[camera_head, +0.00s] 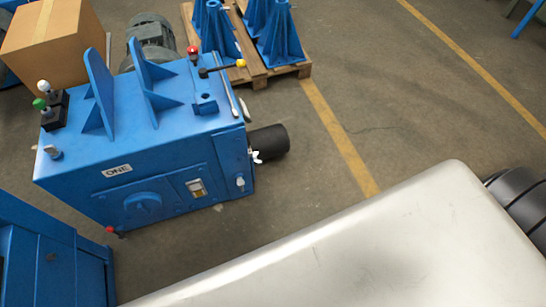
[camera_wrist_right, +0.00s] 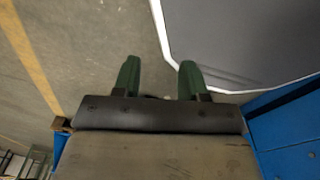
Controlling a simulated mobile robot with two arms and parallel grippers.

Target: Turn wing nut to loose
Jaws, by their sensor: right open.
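A blue machine cabinet (camera_head: 130,165) labelled ONE stands at the left in the head view. A black cylinder (camera_head: 270,142) sticks out of its right side. A small white winged piece (camera_head: 257,157) sits by the base of that cylinder; it looks like the wing nut, but it is too small to tell how it is turned. In the right wrist view my right gripper (camera_wrist_right: 158,80) is open, its two green fingertips apart with nothing between them. The wing nut cannot be made out there. My left gripper is not in view.
Levers with red (camera_head: 193,50) and yellow (camera_head: 241,63) knobs top the cabinet. A cardboard box (camera_head: 45,40) and a pallet (camera_head: 288,72) with blue stands lie behind. A large pale smooth surface (camera_head: 380,250) fills the lower right.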

